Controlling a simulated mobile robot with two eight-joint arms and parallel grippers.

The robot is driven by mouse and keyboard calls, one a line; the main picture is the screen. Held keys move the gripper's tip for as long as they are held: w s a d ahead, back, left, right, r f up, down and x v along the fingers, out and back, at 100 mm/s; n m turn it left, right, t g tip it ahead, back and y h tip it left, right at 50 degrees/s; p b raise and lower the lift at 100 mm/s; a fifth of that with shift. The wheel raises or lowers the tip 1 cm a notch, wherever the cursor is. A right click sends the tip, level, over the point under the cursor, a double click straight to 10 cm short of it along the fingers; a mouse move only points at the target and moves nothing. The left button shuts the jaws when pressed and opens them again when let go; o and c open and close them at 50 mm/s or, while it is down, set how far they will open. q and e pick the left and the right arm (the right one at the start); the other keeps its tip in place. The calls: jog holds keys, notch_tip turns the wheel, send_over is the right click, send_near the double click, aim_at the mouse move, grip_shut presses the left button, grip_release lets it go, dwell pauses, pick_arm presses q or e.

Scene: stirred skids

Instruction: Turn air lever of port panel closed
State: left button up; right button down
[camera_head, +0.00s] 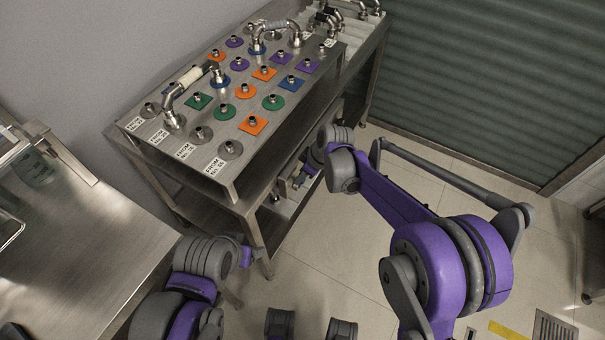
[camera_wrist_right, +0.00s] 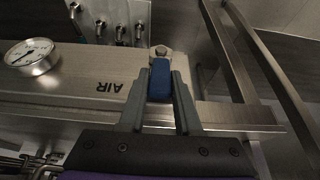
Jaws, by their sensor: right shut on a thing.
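The air lever (camera_wrist_right: 160,82) has a blue handle and shows in the right wrist view, running from a metal bolt at its top down between my fingers. It sits on the steel port panel (camera_wrist_right: 70,85), beside the upside-down word AIR. My right gripper (camera_wrist_right: 160,88) is shut on the blue handle, one grey finger on each side. In the head view my right gripper (camera_head: 299,178) reaches under the table's near edge, and the lever is hidden there. My left gripper (camera_head: 250,257) is low in front of the table; its fingers are too unclear to read.
A round gauge (camera_wrist_right: 32,56) and several metal fittings (camera_wrist_right: 120,32) are near the lever. Steel rails (camera_wrist_right: 235,55) run close on the right. The steel table (camera_head: 232,180) carries coloured ports and pipes. Another steel table (camera_head: 80,245) stands at left. Floor is open at right.

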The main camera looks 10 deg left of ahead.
jog(key=shift+w, duration=0.1)
dwell(0.7)
jog(key=shift+w+d+f+m+g+y+b, duration=0.25)
jog(key=shift+w+g+y+b, duration=0.3)
jog(key=shift+g, duration=0.5)
jog(key=shift+w+d+f+m+g+y+b, duration=0.25)
jog(key=shift+w+g+b, duration=0.4)
jog(key=shift+g, duration=0.35)
jog(key=shift+w+d+f+m+g+y+b, duration=0.2)
jog(key=shift+w+g+y+b, duration=0.35)
jog(key=shift+g, duration=0.5)
jog(key=c, duration=0.6)
grip_release()
jog(key=p+v, duration=0.1)
jog(key=v, duration=1)
jog(key=shift+p, duration=0.3)
